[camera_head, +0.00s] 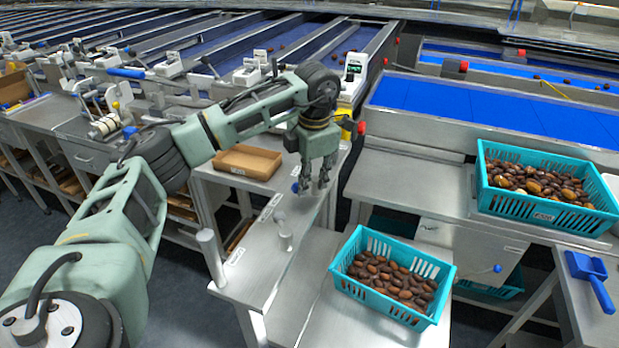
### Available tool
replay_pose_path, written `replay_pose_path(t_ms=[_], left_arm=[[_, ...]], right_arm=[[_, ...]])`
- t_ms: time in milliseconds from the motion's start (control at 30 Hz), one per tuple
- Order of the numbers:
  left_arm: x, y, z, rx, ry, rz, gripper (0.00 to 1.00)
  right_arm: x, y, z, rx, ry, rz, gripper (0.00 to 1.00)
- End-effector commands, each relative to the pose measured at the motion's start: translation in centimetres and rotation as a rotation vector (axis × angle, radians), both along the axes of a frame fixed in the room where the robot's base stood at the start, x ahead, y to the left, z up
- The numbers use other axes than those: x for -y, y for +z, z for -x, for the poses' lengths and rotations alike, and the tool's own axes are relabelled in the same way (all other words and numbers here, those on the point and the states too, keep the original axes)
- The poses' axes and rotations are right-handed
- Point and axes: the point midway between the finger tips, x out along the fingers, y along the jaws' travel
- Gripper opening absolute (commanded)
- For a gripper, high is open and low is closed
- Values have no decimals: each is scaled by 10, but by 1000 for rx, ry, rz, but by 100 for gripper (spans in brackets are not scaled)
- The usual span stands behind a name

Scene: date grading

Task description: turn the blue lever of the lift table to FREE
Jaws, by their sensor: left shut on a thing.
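A small blue knob (295,187), which I take for the end of the blue lever, shows at the metal table's top edge, against the fingers of my left gripper (315,183). The fingers point down and are closed on it; they hide most of the lever. The lift table (300,275) has a bare metal top with a short grey post (284,236) standing on it. Small white labels (270,207) lie along its edge, too small to read, so the lever's setting cannot be told. My right gripper is not in view.
A cardboard tray (247,162) lies left of my gripper.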

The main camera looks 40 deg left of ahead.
Motion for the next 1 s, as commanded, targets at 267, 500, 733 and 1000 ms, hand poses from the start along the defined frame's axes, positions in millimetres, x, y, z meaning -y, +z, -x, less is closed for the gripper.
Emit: replay_pose_path(t_ms=[267, 500, 733, 1000], left_arm=[[-4, 6, -4, 21, 27, -5, 0], [-5, 6, -4, 21, 27, -5, 16], [-4, 4, -3, 14, 23, -7, 36], [-3, 2, -1, 8, 19, -6, 36]], right_arm=[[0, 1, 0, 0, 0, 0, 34], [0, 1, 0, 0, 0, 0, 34], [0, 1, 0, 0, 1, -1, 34], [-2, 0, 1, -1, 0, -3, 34]])
